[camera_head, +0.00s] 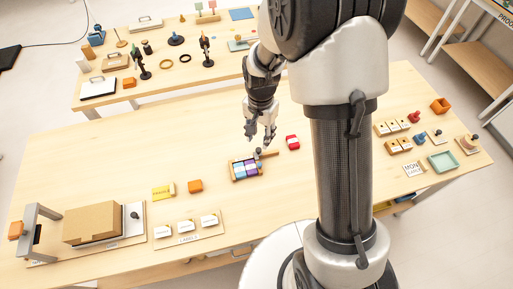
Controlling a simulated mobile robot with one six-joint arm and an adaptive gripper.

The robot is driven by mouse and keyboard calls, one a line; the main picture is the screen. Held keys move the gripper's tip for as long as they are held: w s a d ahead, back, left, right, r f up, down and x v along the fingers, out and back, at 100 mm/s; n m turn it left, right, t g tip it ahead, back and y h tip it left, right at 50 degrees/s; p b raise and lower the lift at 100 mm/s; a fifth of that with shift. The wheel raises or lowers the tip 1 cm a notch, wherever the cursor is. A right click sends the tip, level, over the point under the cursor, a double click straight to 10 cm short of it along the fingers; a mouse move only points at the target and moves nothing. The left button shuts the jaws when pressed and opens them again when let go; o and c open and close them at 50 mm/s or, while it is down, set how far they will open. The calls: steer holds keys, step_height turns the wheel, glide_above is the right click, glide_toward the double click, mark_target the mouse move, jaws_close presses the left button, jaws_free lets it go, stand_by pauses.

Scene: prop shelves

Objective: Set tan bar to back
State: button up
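A tan bar (269,153) lies at the back right corner of a small wooden holder (234,176) near the middle of the near table. The holder carries blue, white and purple blocks (245,168). A small dark knob (258,152) shows beside the bar's left part. My gripper (259,140) points down just behind and above the bar. Its fingers are spread apart with nothing seen between them. It appears apart from the bar, though the exact height gap is hard to tell.
A cardboard box (92,223) stands front left.

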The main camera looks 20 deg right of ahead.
mark_target(260, 163)
step_height(260, 163, down, 17)
steer(key=b, duration=0.3)
steer(key=shift+b, duration=0.3)
steer(key=shift+r, duration=0.1)
steer(key=shift+c, duration=0.5)
jaws_close()
steer(key=shift+d, duration=0.15)
